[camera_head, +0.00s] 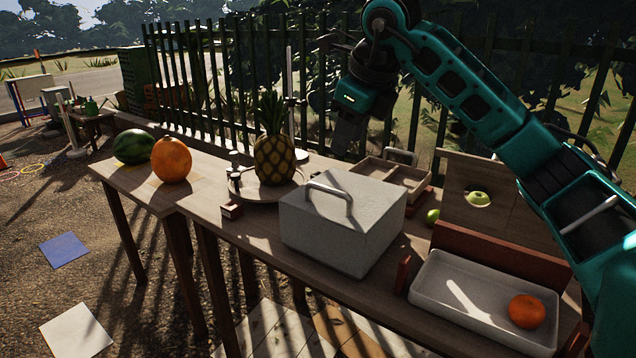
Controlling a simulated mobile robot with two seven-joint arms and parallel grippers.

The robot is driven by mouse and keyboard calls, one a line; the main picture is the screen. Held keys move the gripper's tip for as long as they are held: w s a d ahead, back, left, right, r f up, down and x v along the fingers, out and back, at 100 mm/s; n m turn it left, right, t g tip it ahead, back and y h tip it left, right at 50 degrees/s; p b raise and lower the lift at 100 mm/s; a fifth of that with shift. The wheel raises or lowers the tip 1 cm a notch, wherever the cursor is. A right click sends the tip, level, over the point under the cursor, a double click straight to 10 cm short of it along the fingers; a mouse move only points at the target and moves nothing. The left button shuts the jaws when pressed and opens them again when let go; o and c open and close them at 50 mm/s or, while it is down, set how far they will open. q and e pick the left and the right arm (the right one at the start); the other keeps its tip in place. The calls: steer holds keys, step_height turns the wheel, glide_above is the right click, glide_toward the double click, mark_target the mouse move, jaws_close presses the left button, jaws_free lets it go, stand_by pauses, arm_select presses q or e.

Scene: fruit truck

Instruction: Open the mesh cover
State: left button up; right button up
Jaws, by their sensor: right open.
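The mesh cover (335,228) looks like a pale grey box with a curved metal handle (331,190) on top. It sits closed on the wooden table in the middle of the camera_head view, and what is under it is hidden. My right gripper (347,138) hangs above and behind the cover, with its dark fingers pointing down. It is open, holds nothing and is apart from the handle. My left gripper is not in view.
A pineapple (274,158) stands on a round board left of the cover. A shallow wooden tray (408,178) is behind the cover. A grey tray (450,291) with a small orange fruit (526,311) is at right.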

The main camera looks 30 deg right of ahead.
mark_target(329, 188)
steer(key=b+x, duration=0.1)
steer(key=x, duration=1.1)
steer(key=shift+a+f, duration=0.1)
steer(key=shift+c, duration=0.3)
jaws_close()
